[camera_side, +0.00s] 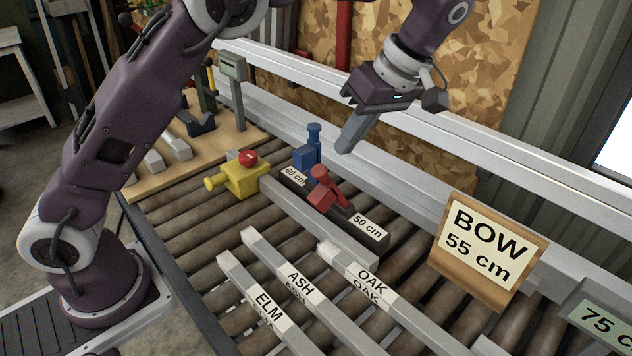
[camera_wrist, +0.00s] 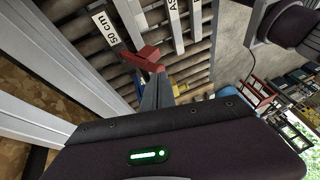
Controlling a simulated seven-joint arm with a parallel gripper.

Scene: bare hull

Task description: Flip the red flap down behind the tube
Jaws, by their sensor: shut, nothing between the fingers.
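The red flap (camera_side: 321,198) stands on a dark rail, between the labels "60 cm" and "50 cm". A red arm with a round knob rises from its block. It also shows in the wrist view (camera_wrist: 148,57), just beyond my fingertips. A plain grey tube (camera_side: 318,222) lies along the rail's near side. Labelled tubes ELM (camera_side: 268,306), ASH (camera_side: 300,279) and OAK (camera_side: 370,284) lie in front on the rollers. My gripper (camera_side: 345,149) is shut and empty, above and to the right of the red flap, apart from it in the side view.
A blue flap (camera_side: 305,157) stands behind the red one. A yellow stop (camera_side: 238,180) with a red knob sits at the tube's far left end. A "BOW 55 cm" sign (camera_side: 487,246) stands right. A long metal rail (camera_side: 400,178) runs behind the rollers.

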